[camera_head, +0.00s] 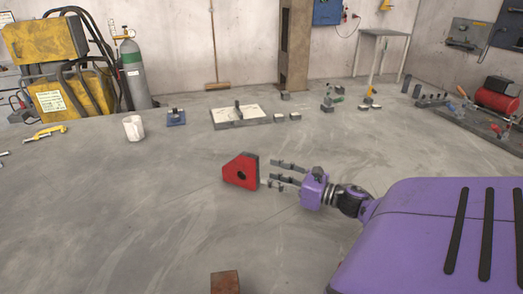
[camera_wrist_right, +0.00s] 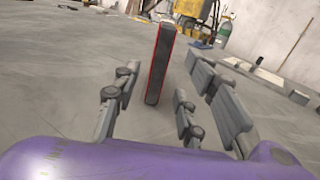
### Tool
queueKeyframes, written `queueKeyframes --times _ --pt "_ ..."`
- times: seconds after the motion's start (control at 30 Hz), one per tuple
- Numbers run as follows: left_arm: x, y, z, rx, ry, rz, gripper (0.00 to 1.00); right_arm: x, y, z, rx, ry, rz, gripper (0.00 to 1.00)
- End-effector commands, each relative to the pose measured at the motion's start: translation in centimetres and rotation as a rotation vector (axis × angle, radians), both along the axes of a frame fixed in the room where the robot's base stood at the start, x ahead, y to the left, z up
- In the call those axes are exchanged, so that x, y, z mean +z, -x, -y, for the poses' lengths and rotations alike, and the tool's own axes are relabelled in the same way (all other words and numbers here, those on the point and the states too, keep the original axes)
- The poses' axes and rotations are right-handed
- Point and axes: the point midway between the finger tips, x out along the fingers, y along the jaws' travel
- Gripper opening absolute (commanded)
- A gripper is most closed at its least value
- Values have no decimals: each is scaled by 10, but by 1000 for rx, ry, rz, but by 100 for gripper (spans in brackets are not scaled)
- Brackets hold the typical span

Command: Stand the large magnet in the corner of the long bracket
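The large magnet is a red, angular block with dark edge faces and a central hole (camera_head: 240,171). It stands upright on the grey floor-like surface. In the right wrist view it shows edge-on as a dark slab with red borders (camera_wrist_right: 160,62). My right gripper (camera_head: 268,173) is open at the magnet's right side, its fingers pointing at it. In the wrist view the magnet stands between the spread fingers (camera_wrist_right: 163,88), near the tips, with gaps on both sides. A rusty brown piece (camera_head: 225,282) is cut off at the bottom edge; I cannot tell whether it is the long bracket.
A white mug (camera_head: 134,128), a blue item (camera_head: 176,118) and a flat plate with a tool (camera_head: 240,115) stand farther back. Small metal parts lie at the back right. Yellow clamps (camera_head: 46,132) lie at left. The surface around the magnet is clear.

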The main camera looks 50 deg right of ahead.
Motion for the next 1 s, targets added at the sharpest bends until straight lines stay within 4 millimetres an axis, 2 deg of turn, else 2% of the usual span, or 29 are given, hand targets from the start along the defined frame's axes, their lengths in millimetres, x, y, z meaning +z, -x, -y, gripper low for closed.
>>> queueKeyframes --times 0.1,0.23,0.5,0.8,1.0 --pt "-15 7 1 -1 1 -14 40 4 -18 -6 7 4 0 41" --pt "-24 9 3 -3 4 -27 40 13 -37 -10 4 1 0 41" --pt "-15 -7 6 -8 8 4 40 19 -65 -16 3 -1 4 41" --pt "-12 -5 5 -6 7 3 40 19 -106 -25 2 -2 4 41" --pt "-13 -1 4 -5 6 -2 40 17 -113 -27 0 -1 1 41"
